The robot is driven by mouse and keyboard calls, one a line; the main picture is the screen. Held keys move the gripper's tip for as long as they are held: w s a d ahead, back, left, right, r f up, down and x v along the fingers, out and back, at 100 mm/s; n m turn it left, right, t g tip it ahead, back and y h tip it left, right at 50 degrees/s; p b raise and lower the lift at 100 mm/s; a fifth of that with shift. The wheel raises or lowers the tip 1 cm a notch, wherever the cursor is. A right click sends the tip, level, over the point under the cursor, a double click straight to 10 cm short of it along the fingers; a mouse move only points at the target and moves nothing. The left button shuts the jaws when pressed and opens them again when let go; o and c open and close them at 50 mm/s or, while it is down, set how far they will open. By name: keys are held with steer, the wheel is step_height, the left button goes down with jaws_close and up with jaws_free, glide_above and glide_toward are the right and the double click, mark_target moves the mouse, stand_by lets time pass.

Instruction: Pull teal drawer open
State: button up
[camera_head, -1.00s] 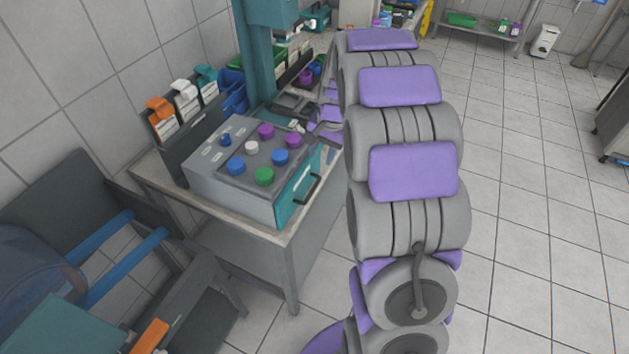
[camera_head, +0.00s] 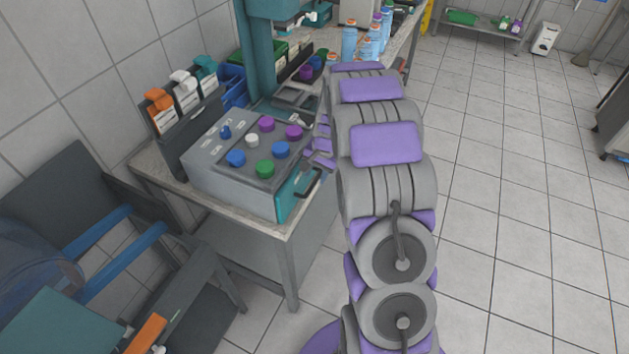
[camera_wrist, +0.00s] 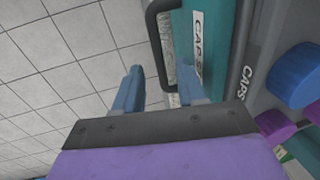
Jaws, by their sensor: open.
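The teal drawer (camera_head: 288,201) is the front of a grey box with colored caps on top, standing on a table; it looks shut. Its dark handle (camera_head: 309,184) sticks out from the front. In the wrist view the teal drawer (camera_wrist: 220,45) bears a white CAPS label, and the dark handle (camera_wrist: 152,30) runs along it. My gripper (camera_wrist: 160,80) is open and empty, with two blue fingers. The lower end of the handle shows between the fingers in the picture; I cannot tell how deep it sits between them. My arm hides most of the gripper in the head view.
The grey box (camera_head: 225,172) carries blue, purple, white and green caps. Blue bottles (camera_head: 367,45) stand farther back. The tiled floor at the right is clear.

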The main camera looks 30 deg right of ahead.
mark_target(314, 182)
steer(key=shift+w+f, duration=0.15)
steer(key=shift+f, duration=0.7)
steer(key=shift+w+f, duration=0.1)
steer(key=shift+f, duration=0.7)
steer(key=shift+a, duration=0.1)
steer(key=shift+c, duration=0.5)
jaws_close()
